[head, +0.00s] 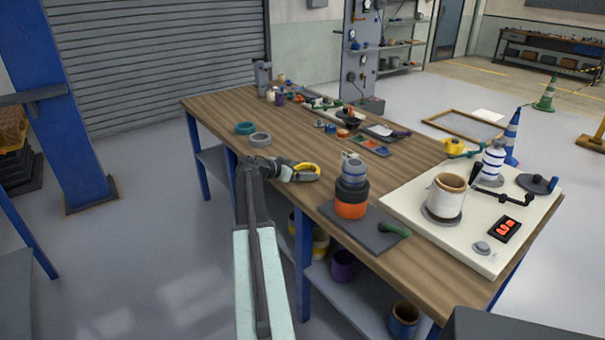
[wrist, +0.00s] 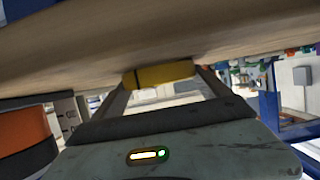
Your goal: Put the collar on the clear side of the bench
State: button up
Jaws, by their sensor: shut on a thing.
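My gripper (head: 291,172) is low over the near long edge of the wooden bench (head: 225,105), between the loose rings and the dark mat. It is shut on a yellow ring, which I take to be the collar (head: 307,172). In the wrist view the collar (wrist: 158,75) shows as a yellow band between the fingers, close against the wood. I cannot tell whether it touches the bench. Part of the collar is hidden by the gripper.
A teal ring (head: 245,128) and a grey ring (head: 260,139) lie left of my gripper. An orange and dark cylinder stack (head: 351,207) stands on a dark mat (head: 372,236) to the right. Bare wood lies beyond my gripper.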

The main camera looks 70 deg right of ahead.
jog(key=shift+f, duration=0.2)
jog(key=o, duration=1.2)
jog(key=shift+o, duration=0.2)
jog(key=shift+r, duration=0.1)
jog(key=shift+w+a+r, duration=0.1)
jog(key=shift+a+r, duration=0.05)
jog(key=shift+r, duration=0.15)
jog(key=p+v, duration=0.4)
jog(key=v, duration=0.7)
jog(key=shift+w+a+p, duration=0.2)
jog(key=shift+a+p, duration=0.05)
jog(key=shift+p, duration=0.1)
